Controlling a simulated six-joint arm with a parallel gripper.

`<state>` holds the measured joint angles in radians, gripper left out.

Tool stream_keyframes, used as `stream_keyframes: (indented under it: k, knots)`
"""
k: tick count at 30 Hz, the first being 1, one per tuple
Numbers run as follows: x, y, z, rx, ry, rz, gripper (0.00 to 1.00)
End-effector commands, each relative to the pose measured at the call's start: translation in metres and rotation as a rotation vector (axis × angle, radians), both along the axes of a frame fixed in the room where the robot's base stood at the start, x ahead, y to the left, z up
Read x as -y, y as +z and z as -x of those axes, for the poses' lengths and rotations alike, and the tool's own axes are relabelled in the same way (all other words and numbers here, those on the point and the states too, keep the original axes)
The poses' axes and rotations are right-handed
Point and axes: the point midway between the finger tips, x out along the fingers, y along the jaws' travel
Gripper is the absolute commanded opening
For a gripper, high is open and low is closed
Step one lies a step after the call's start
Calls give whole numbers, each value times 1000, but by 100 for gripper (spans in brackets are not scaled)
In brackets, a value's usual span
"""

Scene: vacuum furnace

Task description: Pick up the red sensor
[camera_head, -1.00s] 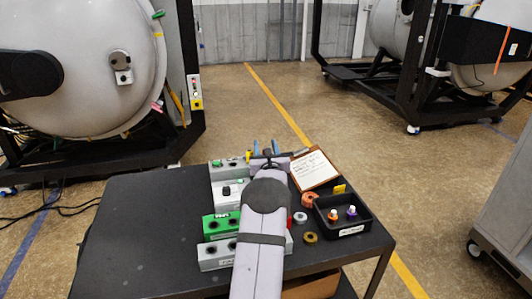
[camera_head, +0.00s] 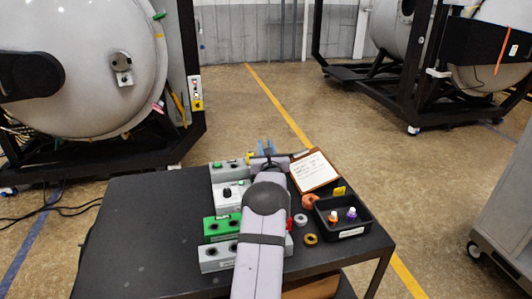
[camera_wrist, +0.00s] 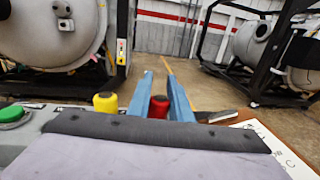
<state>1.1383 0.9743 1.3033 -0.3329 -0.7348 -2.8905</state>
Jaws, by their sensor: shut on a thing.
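The red sensor (camera_wrist: 158,106) is a small red knob-like piece. In the wrist view it sits between the two blue fingers of my gripper (camera_wrist: 159,84), which are shut on it. In the head view my gripper (camera_head: 265,147) is at the far edge of the black table, and my arm hides the red sensor there. Whether it is clear of its support cannot be told. A yellow knob-like piece (camera_wrist: 105,103) stands just left of the fingers in the wrist view.
Grey and green blocks with holes (camera_head: 221,227) line the left of my arm on the black table (camera_head: 140,225). A clipboard (camera_head: 314,171), loose rings (camera_head: 311,239) and a black tray (camera_head: 345,233) with small bottles lie right. The table's left side is clear.

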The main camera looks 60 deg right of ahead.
Motion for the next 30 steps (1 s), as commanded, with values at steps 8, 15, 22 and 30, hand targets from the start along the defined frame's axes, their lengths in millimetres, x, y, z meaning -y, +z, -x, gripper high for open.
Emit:
stream_keyframes:
  k: [8,15,22,30]
  knots:
    - [0,9,0,1,1,3,0]
    - [0,34,0,3,0,5,0]
    - [0,83,0,3,0,9,0]
    - [0,169,0,0,0,9,0]
